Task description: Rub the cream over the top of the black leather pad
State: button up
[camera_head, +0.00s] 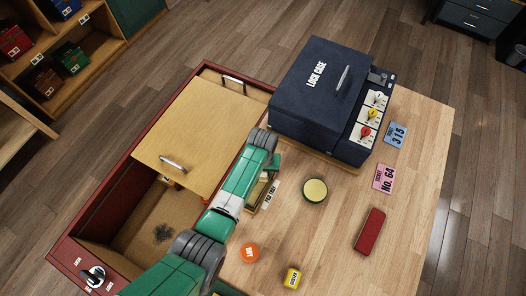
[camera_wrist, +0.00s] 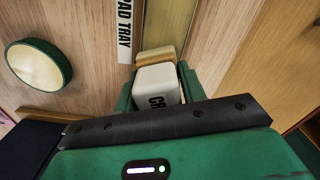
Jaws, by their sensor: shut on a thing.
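My gripper (camera_wrist: 156,92) is shut on a white block (camera_wrist: 156,78) in the wrist view. The block's black lettering begins "CR", and the rest is hidden by the gripper. A tan piece (camera_wrist: 155,55) shows just beyond its far end; I cannot tell whether they are joined. The gripper is over or beside the tray next to the PAD TRAY label (camera_wrist: 124,30), which also shows in the head view (camera_head: 271,195). My arm hides most of that area in the head view. I cannot make out the black leather pad in either view.
A round green-rimmed tin (camera_head: 314,190) with a pale top stands right of the tray. A dark blue lock case (camera_head: 310,95) stands behind. A red-sided drawer (camera_head: 122,193) is left. Table between tin and red block is clear.

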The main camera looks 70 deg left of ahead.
jog(key=shift+w+a+f+b, duration=0.2)
jog(key=shift+f+b, duration=0.15)
jog(key=shift+f, duration=0.3)
jog(key=w+a+b, duration=0.1)
jog(key=b, duration=0.1)
jog(key=w+a+b, duration=0.1)
jog(key=shift+w+a+b, duration=0.15)
jog(key=shift+w+b, duration=0.15)
jog(key=shift+b, duration=0.1)
jog(key=shift+r, duration=0.3)
jog(key=shift+s+d+r+p, duration=0.25)
jog(key=shift+s+d+p, duration=0.4)
jog(key=shift+p, duration=0.6)
jog(key=shift+s+d+f+p, duration=0.1)
jog(key=shift+s+d+p, duration=0.25)
jog(key=shift+p, duration=0.4)
jog(key=shift+s+d+p, duration=0.4)
jog(key=shift+s+p, duration=0.1)
jog(key=shift+p, duration=0.25)
notch_tip(320, 180, up, 2)
jog(key=shift+r+p, duration=0.25)
jog(key=shift+p, duration=0.5)
notch_tip(320, 180, up, 5)
jog(key=p, duration=0.5)
jog(key=shift+r, duration=0.1)
